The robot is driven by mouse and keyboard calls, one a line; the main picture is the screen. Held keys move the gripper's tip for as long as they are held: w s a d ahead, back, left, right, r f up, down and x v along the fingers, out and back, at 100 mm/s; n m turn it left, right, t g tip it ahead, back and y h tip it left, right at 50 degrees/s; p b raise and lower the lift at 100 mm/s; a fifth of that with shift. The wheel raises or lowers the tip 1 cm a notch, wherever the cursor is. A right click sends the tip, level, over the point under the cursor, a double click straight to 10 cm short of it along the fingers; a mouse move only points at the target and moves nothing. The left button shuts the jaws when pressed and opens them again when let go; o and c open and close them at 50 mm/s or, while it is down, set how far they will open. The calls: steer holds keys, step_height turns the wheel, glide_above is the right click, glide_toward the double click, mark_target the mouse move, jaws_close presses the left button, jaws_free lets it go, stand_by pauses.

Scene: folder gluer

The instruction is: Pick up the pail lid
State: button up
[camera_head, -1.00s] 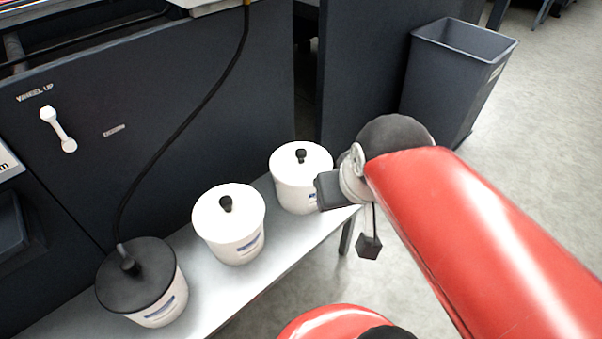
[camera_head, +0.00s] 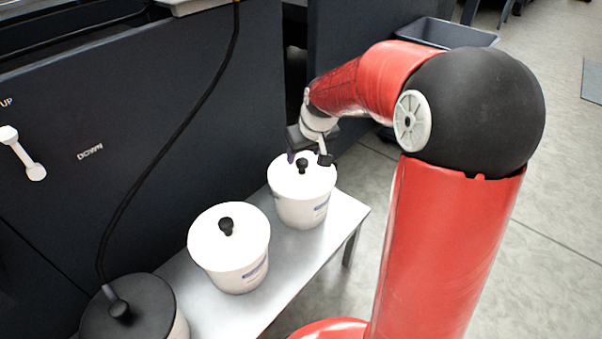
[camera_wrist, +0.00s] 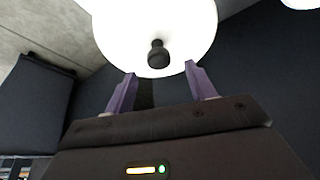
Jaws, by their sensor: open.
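A white pail (camera_head: 305,211) with a white lid (camera_head: 285,178) and a black knob (camera_head: 302,166) stands upright at the far right end of a bench. My gripper (camera_head: 309,157) is just over this lid, its fingers open around the knob's area in the head view. In the wrist view, the lid (camera_wrist: 110,22) fills the upper middle, with the knob (camera_wrist: 157,53) just beyond and between the two open purple fingertips (camera_wrist: 160,69). Nothing is held. Whether the fingers touch the lid cannot be told.
A second white-lidded pail (camera_head: 229,249) and a black-lidded pail (camera_head: 133,308) with a hose stand nearer on the grey bench (camera_head: 189,284). The dark machine panel (camera_head: 165,100) rises behind. A grey bin (camera_head: 450,33) stands at the back right.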

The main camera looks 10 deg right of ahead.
mark_target(302, 161)
steer(key=x, duration=0.5)
steer(key=shift+f+b, duration=0.25)
steer(key=shift+b, duration=0.05)
steer(key=shift+s, duration=0.1)
steer(key=c, duration=1.1)
steer(key=shift+o, duration=0.2)
steer(key=shift+r, duration=0.15)
